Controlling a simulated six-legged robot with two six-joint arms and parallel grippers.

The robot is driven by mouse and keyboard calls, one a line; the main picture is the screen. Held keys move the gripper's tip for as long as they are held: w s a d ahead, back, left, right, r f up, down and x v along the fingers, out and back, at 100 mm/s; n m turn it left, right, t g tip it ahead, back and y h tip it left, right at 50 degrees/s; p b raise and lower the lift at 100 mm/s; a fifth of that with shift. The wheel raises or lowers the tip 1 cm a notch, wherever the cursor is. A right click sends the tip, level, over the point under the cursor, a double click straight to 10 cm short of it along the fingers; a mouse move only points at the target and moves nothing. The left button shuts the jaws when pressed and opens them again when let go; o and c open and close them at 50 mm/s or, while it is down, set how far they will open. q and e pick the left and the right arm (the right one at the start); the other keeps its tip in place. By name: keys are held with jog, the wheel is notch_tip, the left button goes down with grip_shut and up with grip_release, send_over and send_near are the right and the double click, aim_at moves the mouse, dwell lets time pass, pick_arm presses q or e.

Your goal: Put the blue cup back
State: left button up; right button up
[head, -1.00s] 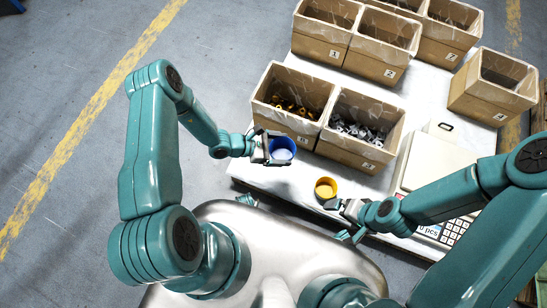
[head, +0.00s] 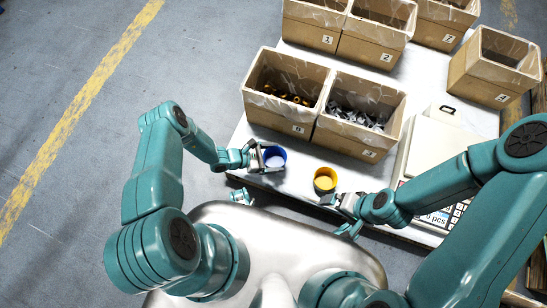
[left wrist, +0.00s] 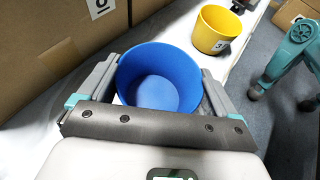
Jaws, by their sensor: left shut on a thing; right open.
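The blue cup (head: 274,157) is upright, open side up, at the left front part of the white table. My left gripper (head: 262,158) is shut on the blue cup, with a finger on each side of it. In the left wrist view the blue cup (left wrist: 160,80) looks empty, and the fingers of the left gripper (left wrist: 160,88) press its sides. I cannot tell whether its base touches the table. My right gripper (head: 332,198) is open at the near side of the yellow cup (head: 325,179). The yellow cup also shows in the left wrist view (left wrist: 216,30), standing apart from the blue one.
Cardboard boxes of parts (head: 275,112) (head: 345,140) stand just behind the cups, with more boxes (head: 375,50) further back. A scale (head: 435,150) stands at the right. The white table (head: 297,178) is clear between the cups.

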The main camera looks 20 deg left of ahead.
pick_arm(q)
jog(key=shift+f+b, duration=0.4)
jog(key=shift+f, duration=0.95)
pick_arm(e)
jog(key=shift+w+d+f, duration=0.1)
jog(key=shift+f, duration=0.6)
